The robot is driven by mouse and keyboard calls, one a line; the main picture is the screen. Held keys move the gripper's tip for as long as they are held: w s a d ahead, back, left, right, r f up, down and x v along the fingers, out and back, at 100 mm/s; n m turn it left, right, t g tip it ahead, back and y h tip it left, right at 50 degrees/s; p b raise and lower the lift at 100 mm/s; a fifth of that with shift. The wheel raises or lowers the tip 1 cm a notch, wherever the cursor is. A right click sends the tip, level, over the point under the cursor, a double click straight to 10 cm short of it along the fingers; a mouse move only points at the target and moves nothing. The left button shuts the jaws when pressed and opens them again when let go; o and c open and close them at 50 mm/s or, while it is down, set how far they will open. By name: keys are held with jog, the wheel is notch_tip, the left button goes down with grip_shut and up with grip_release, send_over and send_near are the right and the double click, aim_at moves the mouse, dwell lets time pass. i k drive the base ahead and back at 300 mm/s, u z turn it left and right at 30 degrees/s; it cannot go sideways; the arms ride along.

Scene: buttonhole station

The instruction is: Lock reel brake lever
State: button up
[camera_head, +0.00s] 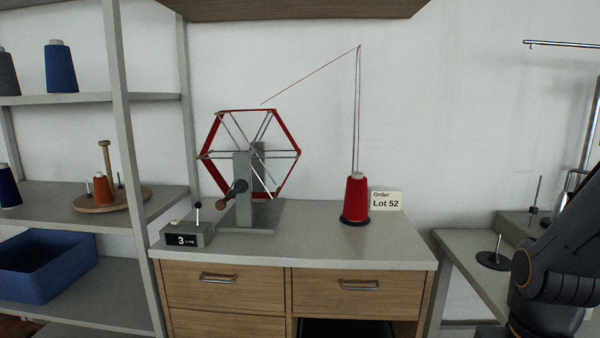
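The hexagonal reel (251,155) stands on a grey upright post on the cabinet top, with red yarn wound around its rim. A dark crank arm with a reddish-brown grip (221,204) is at the front of the post. A short upright lever with a black ball knob (197,206) stands at the grey counter box (190,234), left of the reel base. Its display reads 3. I cannot tell for sure whether this lever is the reel brake. My gripper is not in view; only dark links of my arm show at the right edge.
A red yarn cone (355,199) stands right of the reel, its thread running up a thin pole and down toward the reel. A card (387,200) reads "Order Lot 52". Shelves with cones and a blue bin (45,285) are at left. The cabinet front (225,283) has drawers.

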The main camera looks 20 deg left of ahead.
aim_at(198, 205)
jog(key=u, duration=1.55)
jog(key=k, duration=0.65)
jog(key=z, duration=0.15)
jog(key=i, duration=1.2)
jog(key=u, duration=0.2)
